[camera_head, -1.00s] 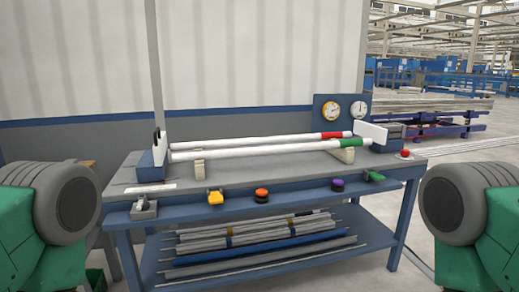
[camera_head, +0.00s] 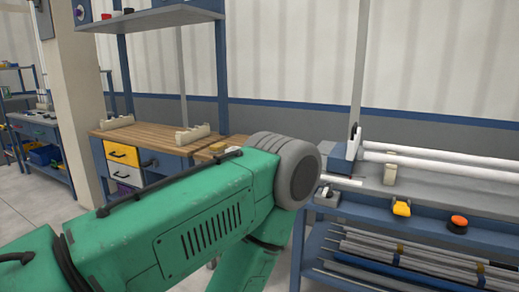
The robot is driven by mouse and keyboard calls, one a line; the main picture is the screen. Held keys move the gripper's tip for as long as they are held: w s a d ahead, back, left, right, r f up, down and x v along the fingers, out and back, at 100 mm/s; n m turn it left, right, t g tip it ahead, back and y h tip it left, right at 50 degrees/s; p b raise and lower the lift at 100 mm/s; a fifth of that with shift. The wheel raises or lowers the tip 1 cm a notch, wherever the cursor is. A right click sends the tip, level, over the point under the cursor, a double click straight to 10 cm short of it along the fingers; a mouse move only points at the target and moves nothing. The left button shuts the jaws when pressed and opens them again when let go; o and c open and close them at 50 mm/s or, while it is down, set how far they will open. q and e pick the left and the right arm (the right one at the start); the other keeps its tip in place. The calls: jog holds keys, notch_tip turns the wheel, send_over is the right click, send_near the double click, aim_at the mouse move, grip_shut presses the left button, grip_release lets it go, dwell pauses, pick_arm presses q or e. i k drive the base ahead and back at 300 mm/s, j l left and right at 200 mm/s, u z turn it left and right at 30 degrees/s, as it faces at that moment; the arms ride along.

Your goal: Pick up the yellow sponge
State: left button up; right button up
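A small yellow block (camera_head: 217,146), perhaps the yellow sponge, shows just above my arm at the right end of the wooden bench area; it is too small to be sure. My green left arm with a grey round joint crosses the middle of the view and hides what lies behind and below it. Neither of my grippers is in view.
The wooden-topped bench (camera_head: 152,137) has a yellow drawer (camera_head: 122,154) and two pale holders on top. The blue pipe workbench (camera_head: 447,211) stands at right, with white pipes (camera_head: 440,159), a yellow button (camera_head: 402,208) and an orange button (camera_head: 458,222). A pillar (camera_head: 64,90) stands at left.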

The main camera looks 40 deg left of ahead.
aim_at(218, 148)
jog(key=u, duration=1.65)
jog(key=i+j+z, duration=0.1)
jog(key=z, duration=0.3)
jog(key=i+j+z, duration=0.2)
jog(key=z, duration=0.2)
jog(key=i+j+z, duration=0.15)
jog(key=z, duration=0.25)
jog(key=j+z, duration=0.4)
jog(key=i+l, duration=0.05)
jog(key=l, duration=0.05)
